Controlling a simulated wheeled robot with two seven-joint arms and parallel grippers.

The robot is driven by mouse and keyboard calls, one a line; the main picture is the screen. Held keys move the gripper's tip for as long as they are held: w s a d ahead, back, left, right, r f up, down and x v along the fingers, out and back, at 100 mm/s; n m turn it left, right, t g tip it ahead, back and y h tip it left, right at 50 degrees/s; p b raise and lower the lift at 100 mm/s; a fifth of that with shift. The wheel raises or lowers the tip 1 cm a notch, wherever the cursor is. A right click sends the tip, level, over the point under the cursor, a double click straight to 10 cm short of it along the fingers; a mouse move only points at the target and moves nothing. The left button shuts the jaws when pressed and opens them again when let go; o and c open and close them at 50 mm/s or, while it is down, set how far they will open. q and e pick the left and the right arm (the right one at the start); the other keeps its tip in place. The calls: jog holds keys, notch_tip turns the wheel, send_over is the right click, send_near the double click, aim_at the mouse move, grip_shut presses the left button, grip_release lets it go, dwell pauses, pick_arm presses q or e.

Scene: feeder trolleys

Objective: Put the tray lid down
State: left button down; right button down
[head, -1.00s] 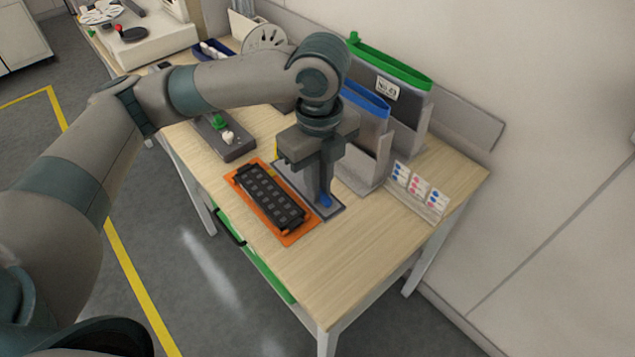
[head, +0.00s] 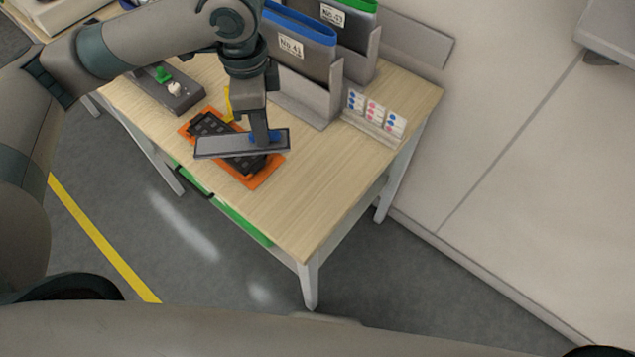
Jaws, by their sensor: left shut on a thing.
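The tray lid (head: 215,146) is a flat grey plate with a blue grip. My left gripper (head: 265,135) is shut on the blue grip near the lid's right end. The lid is tilted and lies across the view of the orange tray (head: 266,180), hiding its middle. A black slotted insert (head: 250,163) sits in the orange tray and shows on both sides of the lid. The lid appears to be above the tray; I cannot tell whether they touch. My right gripper is not in view.
Bins labelled with numbers, one blue-rimmed (head: 300,50) and one green-rimmed (head: 345,35), stand behind in grey holders. A card rack (head: 375,120) stands to the right. A grey box with a green knob (head: 163,75) lies left. The table's front right (head: 320,185) is clear.

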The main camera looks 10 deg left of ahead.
aim_at(241, 144)
pick_arm(q)
jog(key=n, duration=0.2)
jog(key=a+n, duration=0.1)
jog(key=n, duration=0.2)
jog(key=a+f+n, duration=0.1)
jog(key=n, duration=0.1)
jog(key=shift+s, duration=0.3)
jog(key=n, duration=0.3)
jog(key=a+n, duration=0.1)
jog(key=shift+s+f+n, duration=0.2)
jog(key=shift+f+n, duration=0.05)
jog(key=shift+n, duration=0.05)
jog(key=n, duration=0.1)
jog(key=a+n, duration=0.1)
jog(key=n, duration=0.1)
jog(key=shift+s+f+n, duration=0.15)
jog(key=shift+f+n, duration=0.05)
jog(key=shift+n, duration=0.1)
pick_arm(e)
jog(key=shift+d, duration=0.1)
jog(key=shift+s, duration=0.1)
